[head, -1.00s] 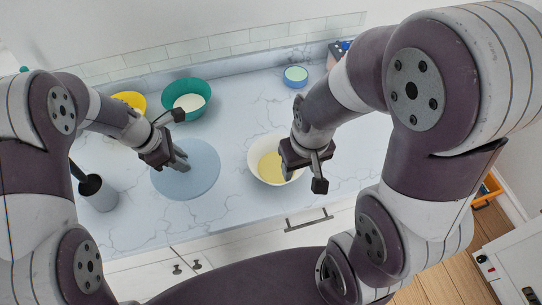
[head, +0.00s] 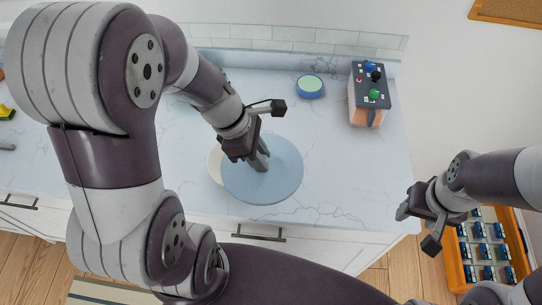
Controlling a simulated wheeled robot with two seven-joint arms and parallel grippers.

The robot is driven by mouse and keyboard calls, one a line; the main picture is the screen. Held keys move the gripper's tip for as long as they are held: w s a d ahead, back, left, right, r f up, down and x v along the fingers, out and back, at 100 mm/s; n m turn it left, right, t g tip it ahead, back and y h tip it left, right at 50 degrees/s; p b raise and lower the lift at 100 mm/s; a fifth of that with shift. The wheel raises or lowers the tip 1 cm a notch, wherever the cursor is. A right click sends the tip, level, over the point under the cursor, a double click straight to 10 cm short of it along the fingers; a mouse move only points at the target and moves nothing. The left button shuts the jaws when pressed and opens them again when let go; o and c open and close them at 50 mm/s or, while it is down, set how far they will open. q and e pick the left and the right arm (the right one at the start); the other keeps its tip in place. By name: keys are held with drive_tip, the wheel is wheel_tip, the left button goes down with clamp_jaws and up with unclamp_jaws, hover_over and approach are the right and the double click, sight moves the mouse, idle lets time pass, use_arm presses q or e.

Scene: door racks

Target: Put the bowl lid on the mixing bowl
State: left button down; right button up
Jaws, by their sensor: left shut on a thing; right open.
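The bowl lid (head: 275,186) is a flat blue-grey disc. My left gripper (head: 261,158) is shut on its middle from above. The mixing bowl (head: 215,165) is white, and the lid hides most of it; only a strip of its rim shows at the lid's left edge. The lid is off-centre to the right of the bowl in the head view. I cannot tell whether it touches the rim or hovers above it. My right gripper (head: 420,226) is open and empty, beyond the counter's right end.
A blue-green round container (head: 310,86) and a box with coloured knobs (head: 369,96) stand at the back of the marble counter (head: 335,165). An orange-edged drawer with several small items (head: 485,245) is at the lower right. The counter right of the lid is clear.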

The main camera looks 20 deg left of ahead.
use_arm(q)
drive_tip(key=a+f, duration=0.1)
drive_tip(key=a, duration=0.1)
drive_tip(key=w+a+f, duration=0.1)
drive_tip(key=a, duration=0.1)
drive_tip(key=w+a, duration=0.1)
drive_tip(key=shift+w+a+f+p, duration=0.15)
drive_tip(key=shift+a+f+p, duration=0.15)
drive_tip(key=shift+a+f, duration=0.1)
drive_tip(key=w+a+f, duration=0.4)
drive_tip(key=f, duration=0.5)
drive_tip(key=shift+w+a, duration=0.15)
drive_tip(key=shift+w, duration=0.1)
drive_tip(key=c, duration=1)
unclamp_jaws()
drive_tip(key=shift+p, duration=0.3)
drive_tip(key=shift+o, duration=0.2)
use_arm(e)
drive_tip(key=shift+a+r, duration=0.65)
drive_tip(key=shift+r, duration=0.05)
drive_tip(key=shift+r, duration=0.1)
